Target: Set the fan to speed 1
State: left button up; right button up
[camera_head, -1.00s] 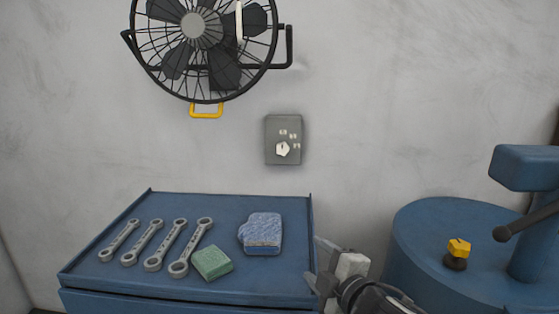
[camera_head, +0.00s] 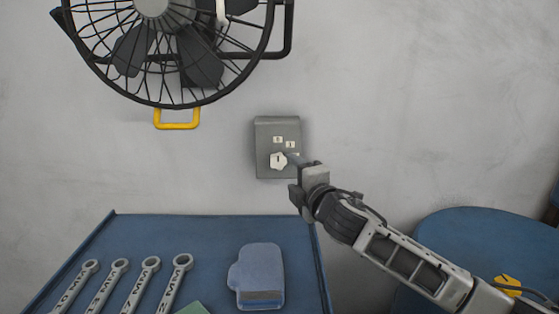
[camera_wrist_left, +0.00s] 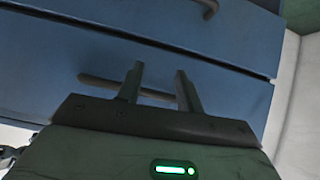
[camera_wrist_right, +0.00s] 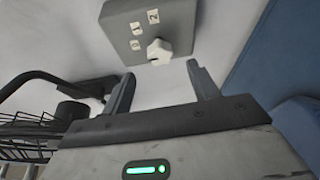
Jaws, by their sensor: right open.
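The fan (camera_head: 165,45) is a black caged wall fan at the upper left of the head view. Its grey control box (camera_head: 268,135) is on the wall to its lower right, with a white knob (camera_head: 278,161) and small number labels. In the right wrist view the knob (camera_wrist_right: 159,50) is on the box (camera_wrist_right: 178,25), beyond my fingertips, with labels 0, 1 and 2 beside it. My right gripper (camera_wrist_right: 160,80) is open and empty, close to the knob; in the head view it (camera_head: 293,172) partly covers the box's lower right. My left gripper (camera_wrist_left: 157,80) is open and empty before blue drawers.
A blue cabinet top (camera_head: 200,235) below holds several wrenches (camera_head: 125,285), a blue cloth or mitt (camera_head: 258,275) and a partly cropped green block (camera_head: 193,308). A blue machine (camera_head: 470,230) stands at the right, with a yellow knob (camera_head: 508,285). The wall right of the box is bare.

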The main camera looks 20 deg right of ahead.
aim_at(281, 164)
jog(key=w, duration=0.5)
jog(key=w+a, duration=0.1)
jog(key=w, duration=0.2)
jog(key=shift+w, duration=0.3)
jog(key=shift+f, duration=0.1)
jog(key=c, duration=1)
